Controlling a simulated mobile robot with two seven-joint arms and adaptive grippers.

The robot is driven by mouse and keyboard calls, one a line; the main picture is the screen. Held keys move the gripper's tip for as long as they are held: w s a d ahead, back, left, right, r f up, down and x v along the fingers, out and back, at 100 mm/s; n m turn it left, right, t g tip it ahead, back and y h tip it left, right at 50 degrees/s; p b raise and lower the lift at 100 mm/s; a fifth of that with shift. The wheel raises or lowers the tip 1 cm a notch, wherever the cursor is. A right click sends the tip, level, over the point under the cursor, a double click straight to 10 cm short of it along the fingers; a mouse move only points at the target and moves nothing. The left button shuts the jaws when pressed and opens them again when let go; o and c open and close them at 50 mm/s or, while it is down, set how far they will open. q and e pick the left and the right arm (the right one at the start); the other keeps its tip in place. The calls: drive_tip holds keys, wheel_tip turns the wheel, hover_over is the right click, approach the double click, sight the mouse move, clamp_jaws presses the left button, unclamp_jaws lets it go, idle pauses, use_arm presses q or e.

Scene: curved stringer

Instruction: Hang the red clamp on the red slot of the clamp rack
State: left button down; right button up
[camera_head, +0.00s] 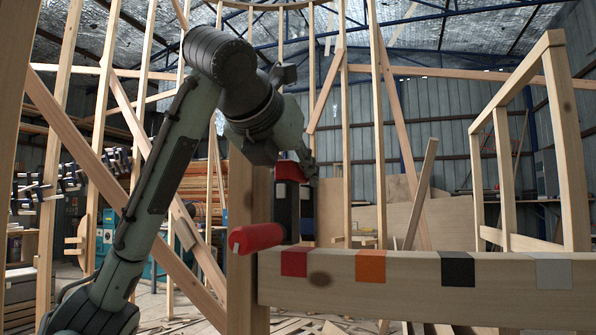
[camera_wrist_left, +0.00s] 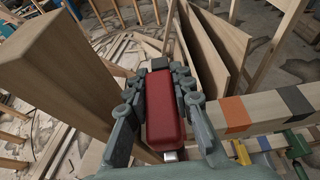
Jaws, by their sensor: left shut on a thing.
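The red clamp has a red bar handle (camera_head: 256,238) and a dark body (camera_head: 288,203) in the head view. My left gripper (camera_wrist_left: 162,82) is shut on its red part (camera_wrist_left: 165,110), one finger on each side, in the wrist view. The clamp is upright at the left end of the clamp rack (camera_head: 420,292), a light wooden beam. The handle is just above and left of the red slot (camera_head: 294,262). I cannot tell whether clamp and rack touch. The red slot is hidden in the wrist view. My right gripper is not in view.
The rack also has orange (camera_head: 371,266), black (camera_head: 458,269) and grey (camera_head: 553,270) slots. A wooden post (camera_head: 247,190) stands at its left end, close to my gripper. Yellow and green parts (camera_wrist_left: 298,145) show by the rack in the wrist view.

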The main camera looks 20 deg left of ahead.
sight(298, 196)
use_arm(q)
drive_tip(key=shift+f, duration=0.2)
idle(0.4)
drive_tip(key=shift+f+b, duration=0.55)
drive_tip(key=shift+f, duration=0.95)
drive_tip(key=shift+f, duration=0.15)
drive_tip(key=shift+f+b, duration=0.75)
drive_tip(key=shift+f, duration=0.6)
drive_tip(key=shift+f, duration=0.15)
drive_tip(key=shift+f, duration=0.35)
